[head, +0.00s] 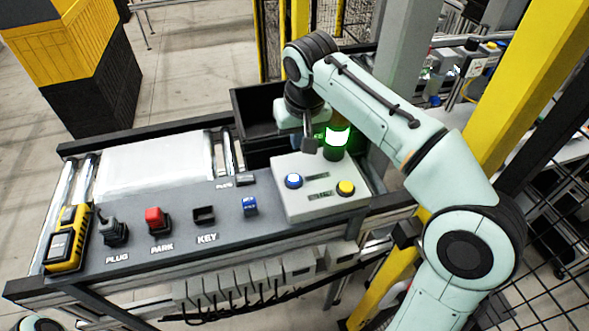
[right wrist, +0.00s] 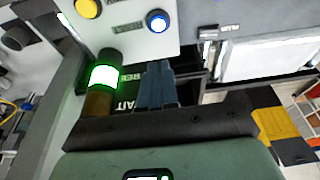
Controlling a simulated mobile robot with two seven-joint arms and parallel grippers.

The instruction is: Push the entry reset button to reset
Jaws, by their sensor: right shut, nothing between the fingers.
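A light grey control box (head: 320,205) stands at the right end of the dark panel. It carries a blue button (head: 293,180) on the left and a yellow button (head: 346,187) on the right, each beside a dark label too small to read. In the right wrist view the blue button (right wrist: 157,21) glows pale at its centre, with the yellow button (right wrist: 88,7) near the top edge. My right gripper (head: 310,146) is shut and empty behind the box's far edge, apart from both buttons. Its closed fingers (right wrist: 158,68) point towards the blue button. My left gripper is not in view.
A lit green signal light (head: 337,137) stands close behind the box, beside my right gripper. The panel also holds a yellow handheld device (head: 68,238), a plug (head: 114,232), a red button (head: 155,218) and a blue piece (head: 250,206). A yellow post (head: 525,85) rises at right.

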